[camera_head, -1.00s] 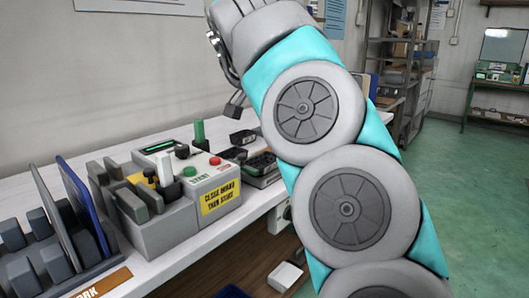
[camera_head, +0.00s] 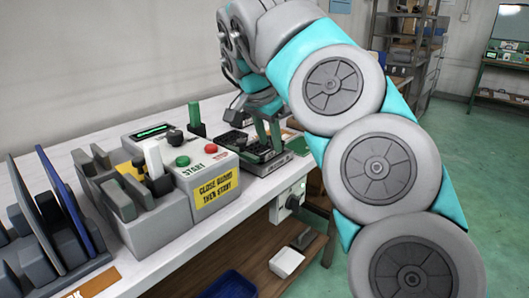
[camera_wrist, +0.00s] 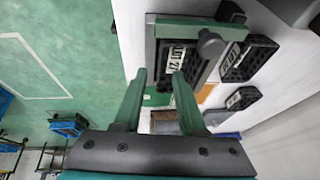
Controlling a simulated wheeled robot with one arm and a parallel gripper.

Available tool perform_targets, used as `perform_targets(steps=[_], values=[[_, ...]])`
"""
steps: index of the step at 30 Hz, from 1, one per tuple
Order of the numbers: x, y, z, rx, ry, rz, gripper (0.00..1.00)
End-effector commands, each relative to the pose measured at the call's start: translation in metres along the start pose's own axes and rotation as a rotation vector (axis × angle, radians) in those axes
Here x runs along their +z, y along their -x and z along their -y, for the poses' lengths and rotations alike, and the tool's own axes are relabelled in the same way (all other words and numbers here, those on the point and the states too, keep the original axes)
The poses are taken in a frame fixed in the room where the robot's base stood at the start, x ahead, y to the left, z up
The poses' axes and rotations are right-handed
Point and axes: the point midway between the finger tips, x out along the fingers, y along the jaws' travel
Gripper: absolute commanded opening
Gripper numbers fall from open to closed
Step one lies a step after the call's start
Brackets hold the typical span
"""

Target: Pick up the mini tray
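A black mini tray with a white lot label (camera_wrist: 178,60) sits in a grey and green fixture (camera_wrist: 220,30) in the wrist view. In the head view, a black tray (camera_head: 236,139) lies on the bench beside the START box, partly hidden by my arm. My gripper (camera_wrist: 158,74) is open, its two green fingers apart and pointing toward the labelled tray. The fingertips overlap the tray's near edge in the wrist view, and I cannot tell whether they touch it. In the head view my gripper (camera_head: 267,142) is low over the fixture area.
Two more labelled black trays (camera_wrist: 248,58) (camera_wrist: 243,97) lie to the right in the wrist view. The grey START box (camera_head: 208,183), a green post (camera_head: 194,114) and upright panels (camera_head: 60,195) stand on the white bench. A blue bin (camera_head: 230,285) is below.

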Motion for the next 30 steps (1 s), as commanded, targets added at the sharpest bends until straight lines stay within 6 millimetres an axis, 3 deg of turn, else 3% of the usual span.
perform_targets(steps=[5, 13, 23, 30], values=[[0.0, -0.023, -0.002, 0.005, 0.002, 0.002, 0.4], [-0.001, -0.025, -0.001, 0.001, 0.001, 0.0, 0.39], [-0.001, -0.025, -0.001, 0.002, 0.001, 0.0, 0.02], [-0.001, -0.025, -0.001, 0.002, 0.001, 0.0, 0.0]])
